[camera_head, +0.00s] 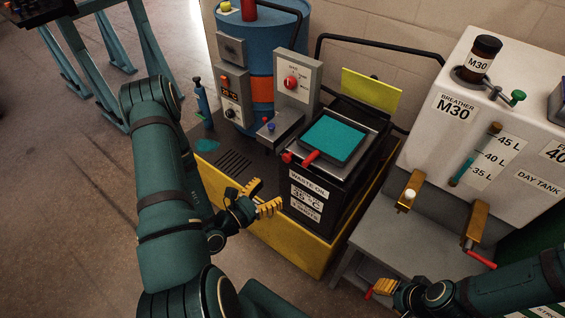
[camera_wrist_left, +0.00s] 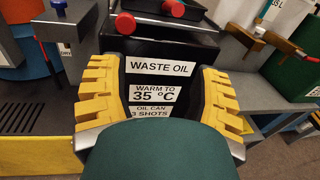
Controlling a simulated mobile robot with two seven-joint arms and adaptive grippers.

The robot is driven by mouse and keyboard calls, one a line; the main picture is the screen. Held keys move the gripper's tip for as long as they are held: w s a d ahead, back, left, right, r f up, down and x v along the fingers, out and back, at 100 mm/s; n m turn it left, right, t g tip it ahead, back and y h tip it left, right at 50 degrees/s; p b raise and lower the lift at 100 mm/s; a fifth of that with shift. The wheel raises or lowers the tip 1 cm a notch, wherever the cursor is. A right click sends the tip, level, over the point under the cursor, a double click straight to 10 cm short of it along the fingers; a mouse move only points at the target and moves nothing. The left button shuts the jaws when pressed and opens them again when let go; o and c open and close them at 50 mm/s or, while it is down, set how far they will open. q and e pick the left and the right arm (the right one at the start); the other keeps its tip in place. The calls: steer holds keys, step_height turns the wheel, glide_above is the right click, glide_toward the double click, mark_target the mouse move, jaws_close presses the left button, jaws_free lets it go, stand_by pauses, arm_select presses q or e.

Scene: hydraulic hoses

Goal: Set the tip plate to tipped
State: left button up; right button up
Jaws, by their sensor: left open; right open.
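The black waste oil box (camera_head: 302,193) stands in the yellow tray. On its top is a grey-framed teal plate (camera_head: 333,138) with a red-gripped handle (camera_head: 311,157) at its front edge; a yellow plate (camera_head: 371,90) stands upright behind it. I cannot tell for certain which is the tip plate. My left gripper (camera_head: 262,197) is open and empty in front of the box, below the red handle. In the left wrist view its fingers (camera_wrist_left: 158,75) frame the labels, and the red handle (camera_wrist_left: 172,8) shows above. My right gripper (camera_head: 385,287) is at lower right, open, away from the box.
A blue drum (camera_head: 268,45) and a grey control box with a red knob (camera_head: 291,82) stand behind and left. The white day tank (camera_head: 510,125) with brass valves (camera_head: 409,192) stands on a grey stand at right. The yellow tray rim (camera_head: 285,240) runs below the left gripper.

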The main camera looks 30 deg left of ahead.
mark_target(285, 160)
arm_select(q)
steer(key=w+y, duration=0.1)
steer(key=w, duration=0.3)
steer(key=w+a+n+y+b, duration=0.1)
steer(key=w, duration=0.3)
steer(key=w+a, duration=0.1)
steer(key=w, duration=0.4)
steer(key=shift+w+a+t+y, duration=0.1)
steer(key=shift+a+t+y, duration=0.1)
steer(key=shift+t+y, duration=0.15)
jaws_close()
